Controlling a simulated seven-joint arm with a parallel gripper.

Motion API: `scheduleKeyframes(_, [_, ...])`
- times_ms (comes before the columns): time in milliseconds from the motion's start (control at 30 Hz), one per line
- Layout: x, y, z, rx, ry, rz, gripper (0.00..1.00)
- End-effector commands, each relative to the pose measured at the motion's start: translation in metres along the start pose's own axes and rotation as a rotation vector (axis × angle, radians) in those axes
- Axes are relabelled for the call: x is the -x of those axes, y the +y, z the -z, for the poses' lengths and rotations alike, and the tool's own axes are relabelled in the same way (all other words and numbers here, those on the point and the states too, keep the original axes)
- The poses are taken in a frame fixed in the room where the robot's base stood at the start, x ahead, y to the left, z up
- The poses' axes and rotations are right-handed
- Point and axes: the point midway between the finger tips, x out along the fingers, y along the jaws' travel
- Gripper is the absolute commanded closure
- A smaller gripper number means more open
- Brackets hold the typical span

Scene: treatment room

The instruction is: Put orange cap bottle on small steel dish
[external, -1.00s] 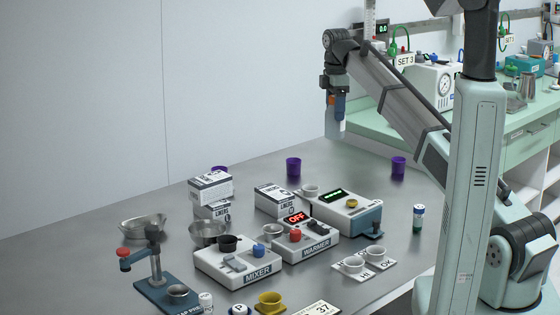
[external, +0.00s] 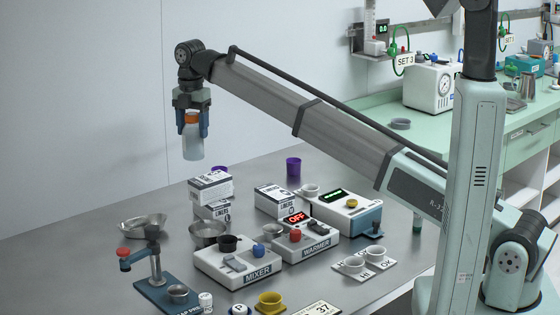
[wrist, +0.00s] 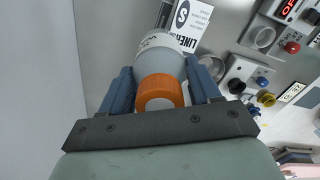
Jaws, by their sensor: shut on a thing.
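The orange cap bottle (external: 193,146), a pale bottle with an orange cap, hangs upright in the air over the back left of the table. My gripper (external: 192,122) is shut on it near the cap, from above. In the wrist view the bottle (wrist: 161,62) sits between the blue fingers (wrist: 160,90), cap towards the camera. Two steel vessels stand at the table's left: a wide shallow dish (external: 142,224) and a deeper bowl (external: 207,233) right of it. Both are below the bottle, apart from it. I cannot tell which is the small steel dish.
Liners boxes (external: 210,188) stand below the bottle, just right of it. The mixer (external: 238,262), warmer (external: 308,245) and a red-knobbed press (external: 160,280) fill the front. Purple cups (external: 293,167) stand at the back. The table's far left is clear.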

Motion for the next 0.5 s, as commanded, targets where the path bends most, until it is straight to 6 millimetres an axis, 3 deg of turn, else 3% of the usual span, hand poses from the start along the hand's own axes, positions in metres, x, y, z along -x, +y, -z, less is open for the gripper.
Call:
scheduleKeyframes(33, [0.001, 0.015, 0.021, 0.044, 0.000, 0.000, 0.78])
scheduleKeyframes(200, [0.000, 0.046, 0.086, 0.182, 0.000, 0.000, 0.78])
scheduleKeyframes(300, [-0.001, 0.058, 0.116, 0.245, 0.000, 0.000, 0.78])
scheduleKeyframes(500, [-0.002, 0.072, 0.156, 0.328, 0.000, -0.001, 0.78])
